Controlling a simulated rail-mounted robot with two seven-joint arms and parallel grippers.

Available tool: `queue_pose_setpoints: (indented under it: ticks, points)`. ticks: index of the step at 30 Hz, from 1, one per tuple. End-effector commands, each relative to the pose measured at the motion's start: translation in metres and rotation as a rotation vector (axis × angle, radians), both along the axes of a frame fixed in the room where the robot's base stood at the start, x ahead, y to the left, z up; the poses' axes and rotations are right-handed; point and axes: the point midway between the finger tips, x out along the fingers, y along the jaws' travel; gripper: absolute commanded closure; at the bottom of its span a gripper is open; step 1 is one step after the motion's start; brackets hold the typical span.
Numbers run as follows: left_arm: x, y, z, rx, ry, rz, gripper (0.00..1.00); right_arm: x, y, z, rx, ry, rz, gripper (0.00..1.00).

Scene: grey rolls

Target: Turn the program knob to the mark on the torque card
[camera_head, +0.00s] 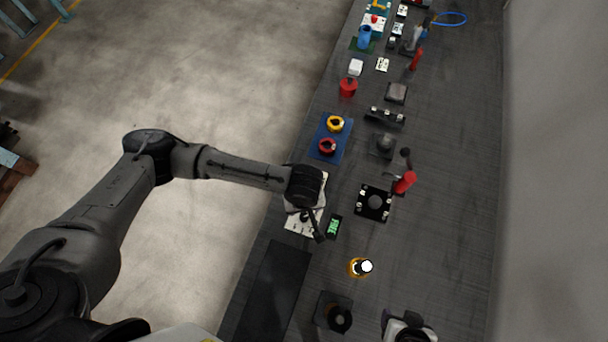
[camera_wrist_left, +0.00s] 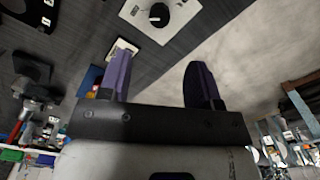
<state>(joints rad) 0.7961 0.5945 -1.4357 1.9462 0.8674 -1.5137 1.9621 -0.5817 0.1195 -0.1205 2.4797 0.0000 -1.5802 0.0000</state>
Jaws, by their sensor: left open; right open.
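The program knob (camera_wrist_left: 158,14) is a black dial on a white panel (camera_wrist_left: 140,22), at the top of the left wrist view. In the head view this panel (camera_head: 293,224) lies partly under my left wrist. A white card (camera_wrist_left: 124,46), probably the torque card, lies beside the panel, partly behind a finger; its mark is not readable. My left gripper (camera_wrist_left: 158,60) is open, its dark purple fingers apart with nothing between them, above the bench and clear of the knob. My right gripper (camera_head: 403,320) seems to be the white and black shape at the head view's bottom edge, partly cut off.
A small device with a green display (camera_head: 333,226) lies right of the panel. A black plate (camera_head: 362,206) is further right, and a blue mat (camera_head: 322,128) with yellow and red rings lies beyond. A dark mat (camera_head: 268,290) is bare.

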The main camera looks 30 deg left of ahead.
Motion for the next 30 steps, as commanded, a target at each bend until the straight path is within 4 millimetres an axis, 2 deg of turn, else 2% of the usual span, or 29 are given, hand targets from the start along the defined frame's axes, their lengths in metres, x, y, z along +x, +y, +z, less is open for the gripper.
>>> queue_pose_setpoints:
  ticks: [9, 15, 21, 30]
  points:
    - [-0.001, 0.000, -0.061, 0.002, 0.000, -0.003, 0.42, 0.001, -0.002, -0.007, -0.006, -0.002, 0.003, 0.35]
    - [-0.001, -0.001, -0.091, -0.001, -0.001, -0.005, 0.42, 0.001, -0.002, -0.011, -0.005, -0.003, 0.003, 0.35]
    - [-0.001, -0.001, -0.109, 0.000, 0.000, -0.004, 0.42, 0.001, -0.001, -0.013, -0.002, -0.003, 0.000, 0.35]
    - [-0.001, -0.001, -0.116, -0.002, -0.002, -0.005, 0.42, 0.001, 0.001, -0.014, 0.004, -0.003, -0.003, 0.35]
